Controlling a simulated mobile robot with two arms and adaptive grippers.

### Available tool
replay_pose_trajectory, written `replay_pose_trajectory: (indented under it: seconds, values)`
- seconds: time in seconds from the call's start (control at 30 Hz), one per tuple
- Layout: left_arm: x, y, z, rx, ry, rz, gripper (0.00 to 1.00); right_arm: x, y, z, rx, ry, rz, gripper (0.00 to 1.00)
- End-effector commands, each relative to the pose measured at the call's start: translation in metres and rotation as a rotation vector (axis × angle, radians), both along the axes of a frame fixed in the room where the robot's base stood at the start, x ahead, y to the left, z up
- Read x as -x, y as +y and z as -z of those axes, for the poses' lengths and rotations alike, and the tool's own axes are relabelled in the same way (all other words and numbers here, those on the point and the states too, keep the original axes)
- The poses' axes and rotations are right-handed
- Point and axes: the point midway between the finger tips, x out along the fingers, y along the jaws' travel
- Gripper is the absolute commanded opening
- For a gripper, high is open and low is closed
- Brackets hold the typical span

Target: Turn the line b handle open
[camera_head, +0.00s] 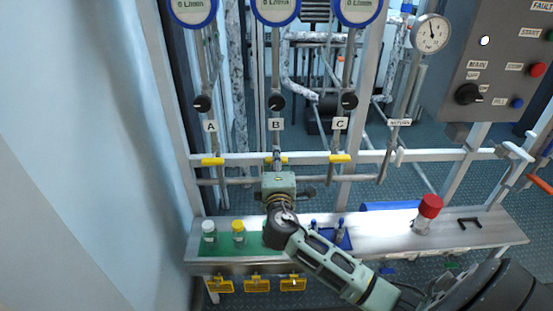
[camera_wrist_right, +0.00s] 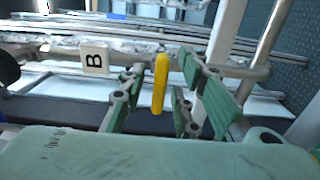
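The yellow line b handle (camera_head: 284,160) is on the pipe below the B label (camera_head: 276,124), partly hidden by my right gripper (camera_head: 277,165) in the head view. In the right wrist view the yellow handle (camera_wrist_right: 160,83) stands upright in the picture, beside the B label (camera_wrist_right: 94,59). The green fingers of my right gripper (camera_wrist_right: 163,95) are spread on either side of it, with a visible gap on both sides. My right gripper is open. My left gripper is not in view.
Similar yellow handles sit on line A (camera_head: 212,162) and line C (camera_head: 340,158), close on both sides. A black knob (camera_head: 276,102) is above. A control panel (camera_head: 490,70) is at right.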

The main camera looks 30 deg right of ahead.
Motion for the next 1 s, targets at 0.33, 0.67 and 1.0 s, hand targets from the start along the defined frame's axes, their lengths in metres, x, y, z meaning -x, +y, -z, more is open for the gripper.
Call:
replay_pose_trajectory:
  seconds: [0.33,0.67,1.0]
  values:
    - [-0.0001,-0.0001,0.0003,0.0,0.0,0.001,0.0,0.0002,0.0002,0.0001,0.0,0.0,-0.001,0.12]
    - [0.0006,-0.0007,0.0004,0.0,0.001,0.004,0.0,0.0002,0.0004,0.0003,0.0,0.0,-0.001,0.0]
    - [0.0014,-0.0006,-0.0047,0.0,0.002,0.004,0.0,0.0004,0.0005,-0.0007,0.047,0.03,-0.001,0.0]
